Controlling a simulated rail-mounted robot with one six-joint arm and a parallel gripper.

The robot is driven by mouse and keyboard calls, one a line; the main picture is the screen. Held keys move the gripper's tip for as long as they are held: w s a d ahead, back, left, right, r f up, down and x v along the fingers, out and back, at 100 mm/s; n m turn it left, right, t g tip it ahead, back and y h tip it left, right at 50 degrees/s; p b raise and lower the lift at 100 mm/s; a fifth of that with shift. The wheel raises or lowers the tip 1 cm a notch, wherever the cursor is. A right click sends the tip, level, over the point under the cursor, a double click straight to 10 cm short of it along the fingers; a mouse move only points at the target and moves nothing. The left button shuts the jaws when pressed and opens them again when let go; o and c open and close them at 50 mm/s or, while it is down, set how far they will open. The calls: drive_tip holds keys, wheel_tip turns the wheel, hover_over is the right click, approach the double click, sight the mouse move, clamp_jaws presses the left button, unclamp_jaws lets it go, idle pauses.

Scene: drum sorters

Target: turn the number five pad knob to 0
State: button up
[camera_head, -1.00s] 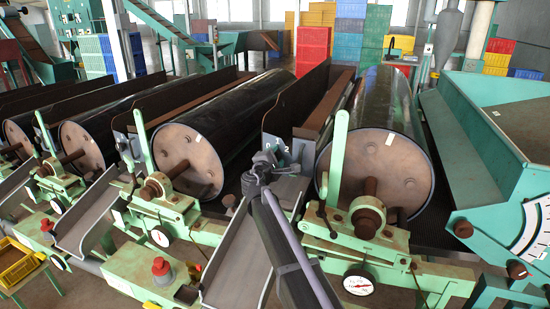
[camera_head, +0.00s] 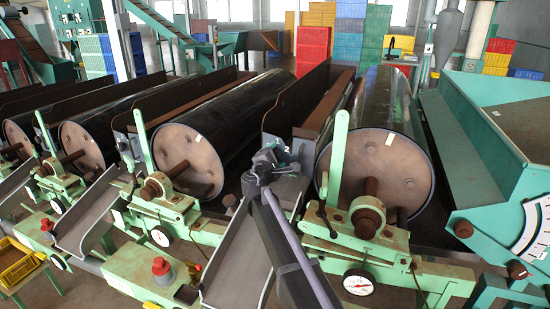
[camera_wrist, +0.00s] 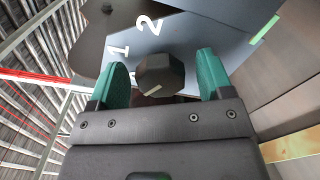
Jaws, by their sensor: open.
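My gripper (camera_wrist: 160,78) is open in the wrist view, with one green finger on each side of a dark faceted knob (camera_wrist: 161,72). Small gaps show between the knob and the fingers. The knob carries a pale pointer line on its lower face. It sits on a grey panel (camera_wrist: 205,40) with white figures 1 and 2 beside it; another mark near the knob is partly hidden. In the head view my gripper (camera_head: 264,163) is small and dark, in front of the panel between two drums, and the knob cannot be made out there.
A large drum (camera_head: 375,170) with a green lever (camera_head: 338,160) and a dial gauge (camera_head: 358,282) stands to the right. Another drum (camera_head: 188,160) stands to the left. A grey chute (camera_head: 237,265) lies below my arm. Stacked crates (camera_head: 312,45) are far back.

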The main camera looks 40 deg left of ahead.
drive_tip(key=v, duration=1)
drive_tip(key=shift+s+d, duration=0.15)
drive_tip(key=shift+s, duration=0.25)
